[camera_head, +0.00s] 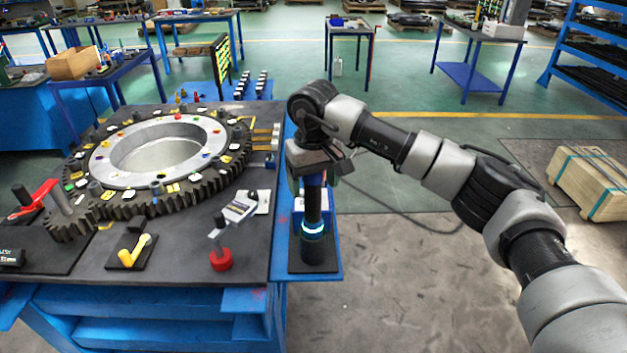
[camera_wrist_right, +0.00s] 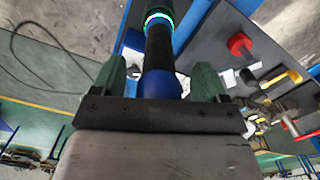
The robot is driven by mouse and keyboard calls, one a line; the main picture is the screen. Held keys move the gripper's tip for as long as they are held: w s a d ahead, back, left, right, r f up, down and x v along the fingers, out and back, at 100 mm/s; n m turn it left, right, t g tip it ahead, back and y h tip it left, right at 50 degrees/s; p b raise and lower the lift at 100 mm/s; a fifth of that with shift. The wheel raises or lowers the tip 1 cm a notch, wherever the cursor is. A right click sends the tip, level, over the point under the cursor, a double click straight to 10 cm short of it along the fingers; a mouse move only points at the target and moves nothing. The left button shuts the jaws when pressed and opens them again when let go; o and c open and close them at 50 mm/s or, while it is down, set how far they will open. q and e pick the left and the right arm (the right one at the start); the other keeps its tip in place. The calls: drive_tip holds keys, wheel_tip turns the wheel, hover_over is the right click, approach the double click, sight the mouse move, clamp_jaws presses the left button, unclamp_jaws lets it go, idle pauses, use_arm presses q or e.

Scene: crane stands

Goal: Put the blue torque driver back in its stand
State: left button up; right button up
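The blue torque driver (camera_head: 313,203) stands upright, with a blue part near its top and a long black body. Its lower end meets a black stand (camera_head: 319,257) on the blue side shelf, with a glowing cyan ring at the junction. My right gripper (camera_head: 313,172) is at the driver's top. In the right wrist view, its green fingers (camera_wrist_right: 158,82) are on both sides of the driver's blue part (camera_wrist_right: 160,85), with visible gaps, so it looks open around it. The glowing ring (camera_wrist_right: 158,17) shows at the far end. My left gripper is not in view.
A large gear ring (camera_head: 160,150) fills the dark bench top to the left. A red round-based tool (camera_head: 221,260), a yellow-handled piece (camera_head: 133,250) and a white box (camera_head: 240,208) are near the driver. A wooden crate (camera_head: 592,185) is on the floor at right.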

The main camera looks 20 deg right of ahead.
drive_tip(key=shift+f, duration=0.2)
drive_tip(key=shift+r, duration=0.15)
drive_tip(key=shift+r+p, duration=1.35)
drive_tip(key=shift+r, duration=1.1)
